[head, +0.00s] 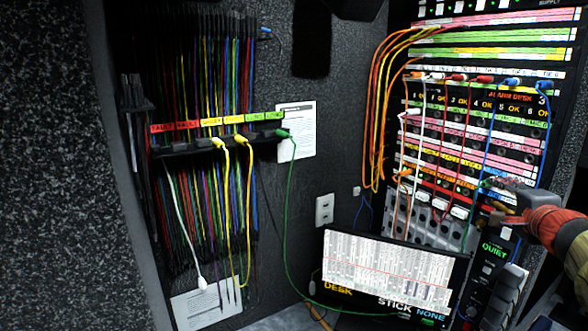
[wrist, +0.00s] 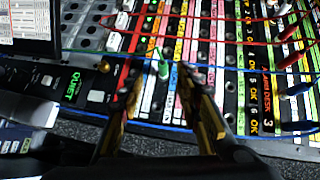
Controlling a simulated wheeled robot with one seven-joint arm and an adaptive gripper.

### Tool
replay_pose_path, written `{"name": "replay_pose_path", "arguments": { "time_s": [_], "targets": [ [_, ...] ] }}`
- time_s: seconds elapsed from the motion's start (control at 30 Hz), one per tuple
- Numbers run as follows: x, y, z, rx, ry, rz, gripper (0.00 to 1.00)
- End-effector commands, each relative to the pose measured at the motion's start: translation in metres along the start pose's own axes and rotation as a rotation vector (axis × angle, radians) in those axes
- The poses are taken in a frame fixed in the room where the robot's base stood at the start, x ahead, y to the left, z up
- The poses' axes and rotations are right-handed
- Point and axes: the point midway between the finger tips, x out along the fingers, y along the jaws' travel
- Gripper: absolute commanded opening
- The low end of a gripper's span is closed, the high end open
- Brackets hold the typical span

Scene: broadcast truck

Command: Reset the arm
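My gripper (head: 497,216) is at the right in the head view, close in front of the patch panel (head: 470,150), with my orange arm behind it. In the wrist view my gripper (wrist: 163,82) shows two fingers spread apart with nothing between their pads that I can see held. A green plug (wrist: 163,70) with a green cable sits at the panel, in line with the gap between the fingertips. Whether the fingertips touch the panel or nearby cables cannot be told.
Red and blue cables cross the panel near the fingers. A hanging cable rack (head: 205,140) is at the left, with a green plug (head: 283,133) on it. A tilted screen (head: 385,268), a wall socket (head: 324,209) and a "QUIET" panel (head: 493,250) are below.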

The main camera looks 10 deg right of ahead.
Motion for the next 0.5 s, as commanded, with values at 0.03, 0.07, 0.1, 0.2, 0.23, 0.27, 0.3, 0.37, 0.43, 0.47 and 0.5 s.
{"name": "replay_pose_path", "arguments": {
  "time_s": [0.03,0.07,0.1,0.2,0.23,0.27,0.3,0.37,0.43,0.47,0.5],
  "targets": [
    [0.001,0.016,0.009,-0.023,-0.030,0.033,0.34],
    [-0.001,0.027,0.016,-0.043,-0.053,0.058,0.34],
    [-0.004,0.044,0.027,-0.078,-0.088,0.097,0.34],
    [-0.025,0.086,0.062,-0.191,-0.191,0.205,0.34],
    [-0.033,0.098,0.075,-0.232,-0.229,0.237,0.34],
    [-0.041,0.110,0.090,-0.272,-0.269,0.270,0.34],
    [-0.054,0.125,0.110,-0.329,-0.323,0.311,0.34],
    [-0.076,0.147,0.139,-0.417,-0.403,0.371,0.34],
    [-0.104,0.174,0.169,-0.529,-0.496,0.439,0.34],
    [-0.118,0.185,0.181,-0.580,-0.536,0.467,0.34],
    [-0.137,0.199,0.196,-0.652,-0.588,0.502,0.34]
  ]
}}
